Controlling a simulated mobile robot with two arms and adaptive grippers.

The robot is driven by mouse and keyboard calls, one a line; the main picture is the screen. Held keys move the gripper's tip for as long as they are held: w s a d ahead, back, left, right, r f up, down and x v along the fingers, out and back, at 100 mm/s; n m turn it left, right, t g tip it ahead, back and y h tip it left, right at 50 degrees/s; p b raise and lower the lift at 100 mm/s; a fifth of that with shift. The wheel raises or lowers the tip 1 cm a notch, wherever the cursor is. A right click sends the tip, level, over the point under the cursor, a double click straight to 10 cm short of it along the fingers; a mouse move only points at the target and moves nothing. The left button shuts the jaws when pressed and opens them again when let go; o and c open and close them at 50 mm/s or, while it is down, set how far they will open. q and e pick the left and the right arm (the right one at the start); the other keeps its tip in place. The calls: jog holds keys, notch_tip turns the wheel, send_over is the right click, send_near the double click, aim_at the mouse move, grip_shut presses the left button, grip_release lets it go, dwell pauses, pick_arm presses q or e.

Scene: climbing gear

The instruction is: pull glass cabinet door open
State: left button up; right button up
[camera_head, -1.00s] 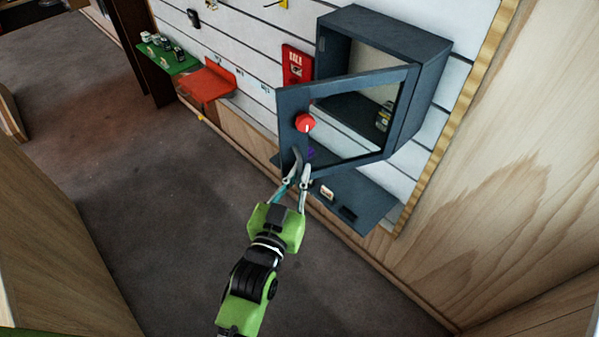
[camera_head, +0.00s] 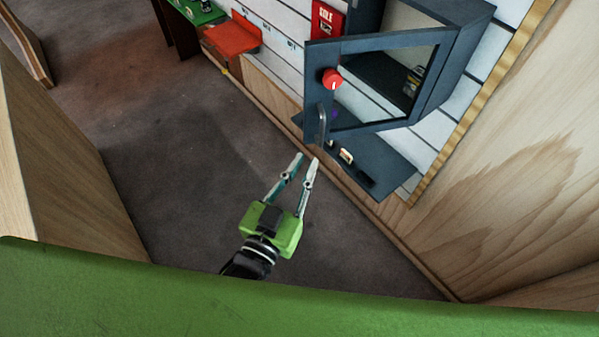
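The glass cabinet (camera_head: 468,50) is a dark grey box on the slatted wall at the upper right. Its framed glass door (camera_head: 318,92) is swung open away from the box, hinged on the right. The door carries a red knob (camera_head: 331,79) and a grey vertical handle (camera_head: 321,124) near its free edge. My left gripper (camera_head: 306,160) is below and slightly left of the handle in the picture, apart from it. Its two fingers are spread with nothing between them. My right gripper is out of view.
A dark shelf (camera_head: 388,180) with small items juts from the wall below the door. A red shelf (camera_head: 232,37) and red sign (camera_head: 326,20) are on the wall to the left. Wooden panels stand at far left and right. The grey floor (camera_head: 170,150) between is clear.

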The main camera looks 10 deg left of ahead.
pick_arm(q)
jog(key=shift+v, duration=0.9)
